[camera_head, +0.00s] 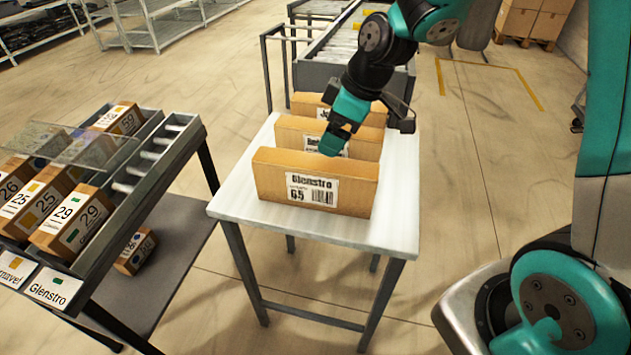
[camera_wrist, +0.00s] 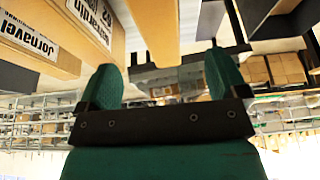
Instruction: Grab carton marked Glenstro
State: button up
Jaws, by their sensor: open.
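The carton marked Glenstro (camera_head: 268,178) stands upright on its long edge at the front of a small white table. Its label reads Glenstro and 65 and faces me.
A middle carton (camera_head: 290,133) and a back carton (camera_head: 310,102) stand behind in a row, labels partly hidden. The white table (camera_head: 385,228) has a narrow clear strip in front. A sloped rack (camera_head: 185,140) with small boxes stands left; a conveyor (camera_head: 335,45) stands behind.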

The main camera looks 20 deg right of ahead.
aim_at(315, 161)
jog(key=p+x, duration=0.1)
jog(key=x, duration=0.9)
jog(key=shift+w+d, duration=0.1)
jog(key=shift+r, duration=0.1)
jog(key=c, duration=1.6)
